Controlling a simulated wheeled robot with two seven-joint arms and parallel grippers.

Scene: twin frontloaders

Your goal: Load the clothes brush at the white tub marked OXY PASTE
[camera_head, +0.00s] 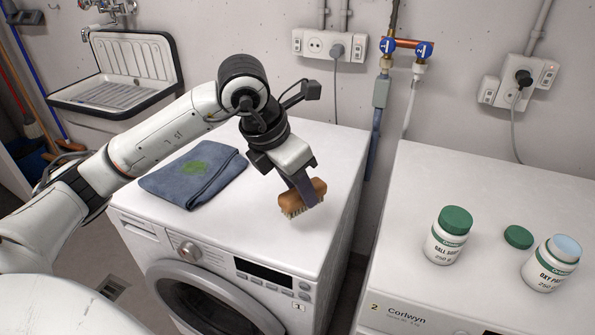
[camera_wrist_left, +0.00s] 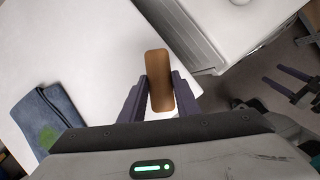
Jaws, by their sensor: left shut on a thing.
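The clothes brush (camera_head: 303,197) has a brown wooden back and pale bristles facing down. My left gripper (camera_head: 306,190) is shut on it, above the top of the left washing machine near its right edge. In the left wrist view the brush (camera_wrist_left: 159,80) sits between the two dark fingers of the gripper (camera_wrist_left: 160,95). The white tub marked OXY PASTE (camera_head: 550,264) stands open on the right machine, with pale blue showing at its mouth. A green lid (camera_head: 518,237) lies beside it.
A second white tub with a green lid (camera_head: 449,236) stands left of the OXY PASTE tub. A folded blue cloth with a green stain (camera_head: 194,172) lies on the left machine (camera_head: 240,235). A gap separates it from the right machine (camera_head: 420,190). Pipes and sockets line the wall.

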